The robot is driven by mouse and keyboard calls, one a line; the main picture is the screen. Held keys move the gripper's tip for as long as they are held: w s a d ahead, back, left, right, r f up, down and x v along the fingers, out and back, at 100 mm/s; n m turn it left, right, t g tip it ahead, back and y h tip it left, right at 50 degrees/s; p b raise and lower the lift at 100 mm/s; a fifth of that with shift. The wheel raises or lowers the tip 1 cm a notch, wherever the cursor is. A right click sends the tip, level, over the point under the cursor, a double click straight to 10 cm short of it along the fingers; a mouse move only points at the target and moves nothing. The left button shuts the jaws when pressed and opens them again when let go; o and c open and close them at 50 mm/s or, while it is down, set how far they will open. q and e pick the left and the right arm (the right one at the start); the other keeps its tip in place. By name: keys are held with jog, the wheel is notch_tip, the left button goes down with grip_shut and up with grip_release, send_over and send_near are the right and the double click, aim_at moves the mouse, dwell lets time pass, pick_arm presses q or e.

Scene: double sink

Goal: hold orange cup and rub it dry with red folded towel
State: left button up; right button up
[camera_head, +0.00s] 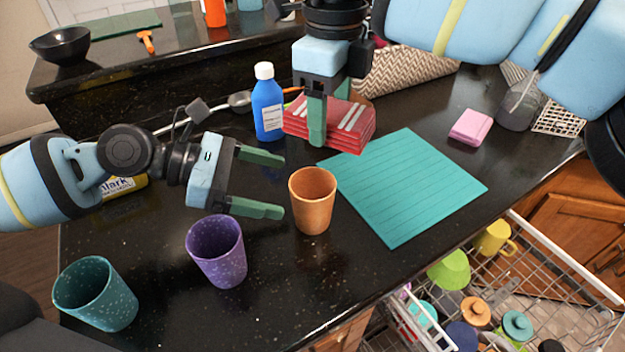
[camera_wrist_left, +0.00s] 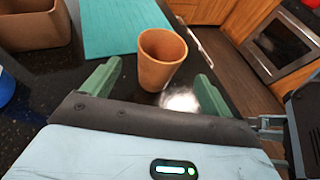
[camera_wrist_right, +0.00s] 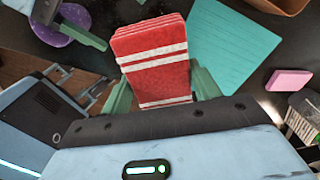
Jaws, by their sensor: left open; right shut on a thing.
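The orange cup (camera_head: 312,202) stands upright on the dark counter. My left gripper (camera_head: 276,185) is open and empty, its fingers pointing at the cup from the left. In the left wrist view the cup (camera_wrist_left: 158,62) appears between the fingertips, with no clear contact on either side. The red folded towel (camera_head: 348,125), with white stripes, is behind the cup. My right gripper (camera_head: 316,138) comes down from above and is shut on the towel. In the right wrist view the towel (camera_wrist_right: 152,62) lies between both fingers. I cannot tell whether it touches the counter.
A purple cup (camera_head: 216,252) and a teal cup (camera_head: 96,294) stand at the front left. A blue bottle (camera_head: 267,105) is left of the towel. A flat teal mat (camera_head: 415,190) lies right of the orange cup. An open dishwasher rack (camera_head: 560,290) is below the counter edge.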

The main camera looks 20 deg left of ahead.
pick_arm(q)
jog(key=v, duration=0.5)
jog(key=shift+s+a+r, duration=0.15)
jog(key=shift+a+r, duration=0.1)
jog(key=shift+a, duration=0.1)
